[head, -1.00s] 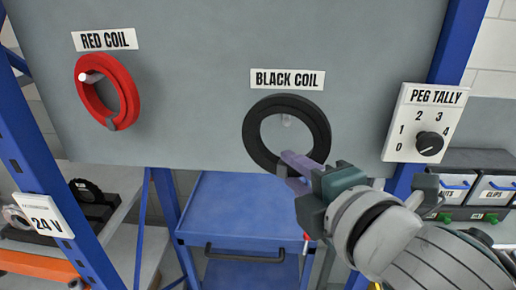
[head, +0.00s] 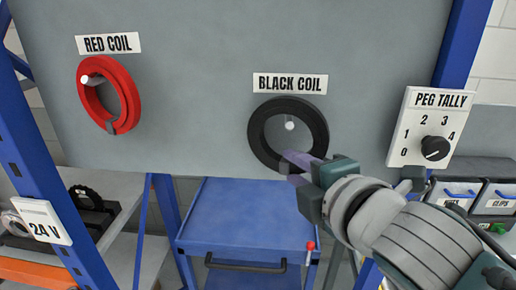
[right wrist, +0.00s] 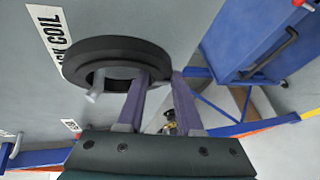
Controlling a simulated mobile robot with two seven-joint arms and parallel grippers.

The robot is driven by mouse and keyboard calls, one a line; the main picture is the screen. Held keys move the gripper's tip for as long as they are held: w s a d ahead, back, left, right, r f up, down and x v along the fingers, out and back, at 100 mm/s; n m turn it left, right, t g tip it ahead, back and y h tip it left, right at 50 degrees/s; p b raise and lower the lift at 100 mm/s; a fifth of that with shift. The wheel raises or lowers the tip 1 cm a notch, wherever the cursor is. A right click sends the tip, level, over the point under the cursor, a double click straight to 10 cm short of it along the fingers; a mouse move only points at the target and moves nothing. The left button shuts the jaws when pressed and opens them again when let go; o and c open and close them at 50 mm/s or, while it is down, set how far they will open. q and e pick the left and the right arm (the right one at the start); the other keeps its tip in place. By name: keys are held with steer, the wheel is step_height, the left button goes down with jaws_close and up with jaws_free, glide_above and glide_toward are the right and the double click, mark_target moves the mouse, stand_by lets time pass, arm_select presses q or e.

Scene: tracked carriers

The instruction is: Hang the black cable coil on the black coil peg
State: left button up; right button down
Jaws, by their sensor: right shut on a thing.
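The black cable coil (head: 258,148) is a thick black ring in front of the grey panel, below the BLACK COIL label (head: 290,83). My right gripper (head: 292,163) is shut on the coil's lower rim. The right wrist view shows its fingers (right wrist: 160,90) on either side of the rim, one inside the hole. The pale black coil peg (head: 289,125) shows inside the coil's hole, toward the top. In the right wrist view the peg (right wrist: 95,87) sticks out through the ring. A small gap shows between peg and upper inner rim. My left gripper is out of view.
A red coil (head: 108,94) hangs on its own peg at the left of the panel (head: 200,80). A PEG TALLY dial (head: 434,147) is at the right. A blue cart (head: 245,215) stands below, between blue posts.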

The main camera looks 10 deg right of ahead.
stand_by(0.3)
steer(key=shift+c, duration=2.4)
jaws_free()
